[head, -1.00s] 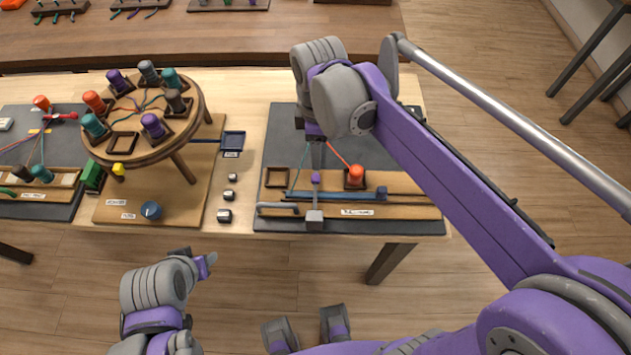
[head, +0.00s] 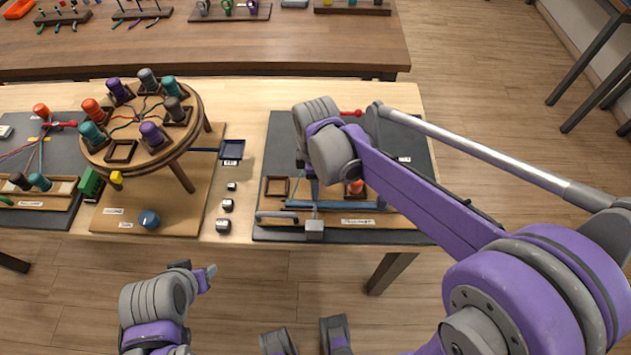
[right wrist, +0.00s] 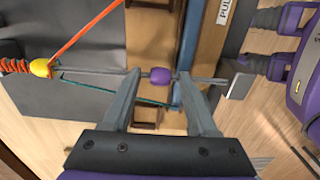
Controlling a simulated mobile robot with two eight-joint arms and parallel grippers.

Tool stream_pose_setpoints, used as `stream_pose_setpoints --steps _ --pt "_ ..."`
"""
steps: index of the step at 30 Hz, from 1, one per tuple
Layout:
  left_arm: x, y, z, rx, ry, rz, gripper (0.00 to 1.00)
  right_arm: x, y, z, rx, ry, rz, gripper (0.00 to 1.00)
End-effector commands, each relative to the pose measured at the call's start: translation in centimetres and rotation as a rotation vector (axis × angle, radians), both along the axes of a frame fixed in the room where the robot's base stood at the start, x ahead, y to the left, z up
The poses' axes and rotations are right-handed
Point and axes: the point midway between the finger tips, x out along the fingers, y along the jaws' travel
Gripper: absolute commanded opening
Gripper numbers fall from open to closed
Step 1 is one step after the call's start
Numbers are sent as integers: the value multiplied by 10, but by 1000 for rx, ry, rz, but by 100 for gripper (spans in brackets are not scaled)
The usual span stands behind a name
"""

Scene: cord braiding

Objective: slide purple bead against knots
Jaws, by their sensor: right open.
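The purple bead (right wrist: 161,76) sits on a thin grey cord or rod in the right wrist view. My right gripper (right wrist: 159,79) is open, with one fingertip on each side of the bead and visible gaps between. A yellow bead (right wrist: 41,67) and orange coiled knots (right wrist: 14,66) lie further left along the same line, apart from the purple bead. In the head view my right wrist hides the bead and fingertips. My left gripper (head: 197,275) hangs in front of the table, away from the work; its jaws are unclear.
An orange cord (right wrist: 88,35) and a green cord (right wrist: 110,96) run near my right fingers. A grey block (right wrist: 237,87) is at the line's right end. The round braiding stand (head: 183,150) with several bobbins stands left on the table.

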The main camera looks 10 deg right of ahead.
Motion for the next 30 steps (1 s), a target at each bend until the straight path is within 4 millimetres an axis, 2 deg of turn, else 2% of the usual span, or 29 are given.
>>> stream_pose_setpoints --steps 4,5,14,30 --pt "0 0 0 0 0 0 50 0 0 0 0 0 0 59" --pt "0 0 0 0 0 0 50 0 0 0 0 0 0 55" --pt "0 0 0 0 0 0 50 0 0 0 0 0 0 1" --pt "0 0 0 0 0 0 50 0 0 1 0 0 0 0"
